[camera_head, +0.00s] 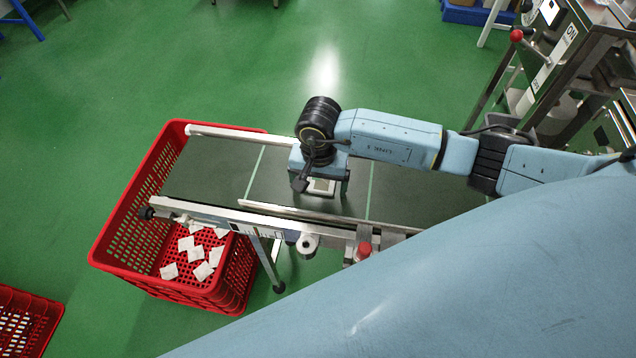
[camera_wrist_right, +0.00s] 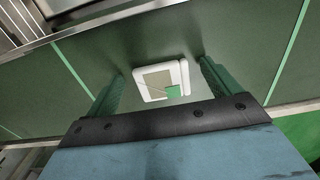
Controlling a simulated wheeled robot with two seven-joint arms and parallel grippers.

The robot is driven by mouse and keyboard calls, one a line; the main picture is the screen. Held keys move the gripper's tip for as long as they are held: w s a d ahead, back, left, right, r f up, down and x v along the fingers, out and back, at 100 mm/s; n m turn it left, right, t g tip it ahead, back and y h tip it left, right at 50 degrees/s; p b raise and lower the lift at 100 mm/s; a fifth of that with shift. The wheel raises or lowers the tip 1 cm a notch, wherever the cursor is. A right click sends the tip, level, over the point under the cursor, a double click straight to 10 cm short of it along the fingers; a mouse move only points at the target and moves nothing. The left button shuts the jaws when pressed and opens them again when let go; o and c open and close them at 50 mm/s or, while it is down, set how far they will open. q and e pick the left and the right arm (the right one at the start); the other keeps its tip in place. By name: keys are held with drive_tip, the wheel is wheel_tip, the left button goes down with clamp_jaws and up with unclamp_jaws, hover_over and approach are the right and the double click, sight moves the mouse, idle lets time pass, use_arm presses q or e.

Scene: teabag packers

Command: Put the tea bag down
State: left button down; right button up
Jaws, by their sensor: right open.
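A tea bag (camera_wrist_right: 162,82), white with a beige centre and a small green tag, lies on the dark green conveyor belt (camera_head: 205,178). In the head view the tea bag (camera_head: 321,186) shows just below my right gripper (camera_head: 320,194). My right gripper is open. In the right wrist view its two green fingers (camera_wrist_right: 155,90) stand on either side of the tea bag, with a visible gap on each side. My left gripper is not in view.
A red crate (camera_head: 107,236) stands under the belt's left end with several white tea bags in it. Metal rails (camera_head: 225,132) edge the belt. A red button (camera_head: 364,250) sits on the near side. Another red crate (camera_head: 30,300) is at lower left. A machine (camera_head: 560,60) stands at upper right.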

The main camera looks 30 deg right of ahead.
drive_tip(key=shift+c, duration=0.3)
drive_tip(key=c, duration=1)
drive_tip(key=shift+c, duration=0.8)
